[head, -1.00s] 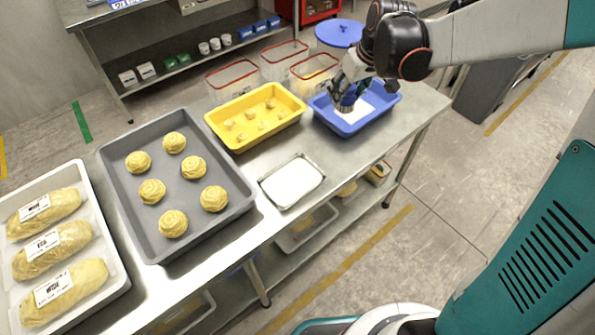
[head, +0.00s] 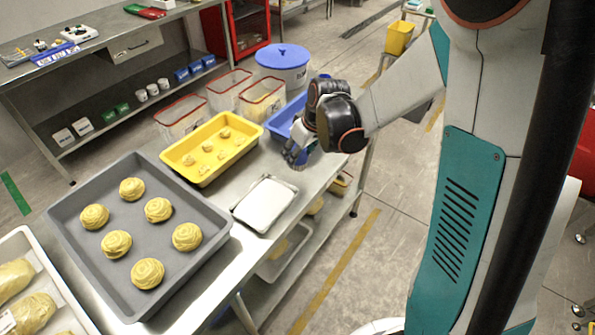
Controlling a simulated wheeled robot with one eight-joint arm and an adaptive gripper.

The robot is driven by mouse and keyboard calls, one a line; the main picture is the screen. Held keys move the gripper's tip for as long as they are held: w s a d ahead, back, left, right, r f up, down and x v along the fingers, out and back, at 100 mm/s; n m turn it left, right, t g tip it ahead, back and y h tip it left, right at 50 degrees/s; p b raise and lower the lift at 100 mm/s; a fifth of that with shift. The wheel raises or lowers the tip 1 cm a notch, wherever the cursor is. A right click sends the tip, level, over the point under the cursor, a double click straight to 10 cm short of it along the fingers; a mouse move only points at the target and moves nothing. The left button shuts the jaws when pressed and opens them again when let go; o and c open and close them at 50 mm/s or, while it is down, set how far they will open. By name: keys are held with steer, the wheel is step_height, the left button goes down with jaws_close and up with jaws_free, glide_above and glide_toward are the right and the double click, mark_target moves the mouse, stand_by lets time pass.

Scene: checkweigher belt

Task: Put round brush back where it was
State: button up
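My gripper (head: 294,158) is at the near left side of the blue tray (head: 279,122), low over the steel table (head: 214,190). It points down, and my dark wrist covers much of the tray. A small patch of blue shows by the fingers; I cannot tell whether it is a held thing or the tray's edge. I cannot make out a round brush anywhere in view. The fingers are too small and dark to tell open from shut.
A yellow tray (head: 172,157) with small dough pieces, a small white-filled tray (head: 265,204) and a large grey tray (head: 72,250) with several dough swirls stand left of my gripper. Clear red-rimmed bins (head: 183,119) and a blue-lidded tub (head: 283,68) stand behind.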

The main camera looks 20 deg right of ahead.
mark_target(298, 167)
steer(key=shift+f+b, duration=0.9)
steer(key=shift+f, duration=2.05)
steer(key=shift+f, duration=0.15)
steer(key=o, duration=0.8)
steer(key=shift+o, duration=0.2)
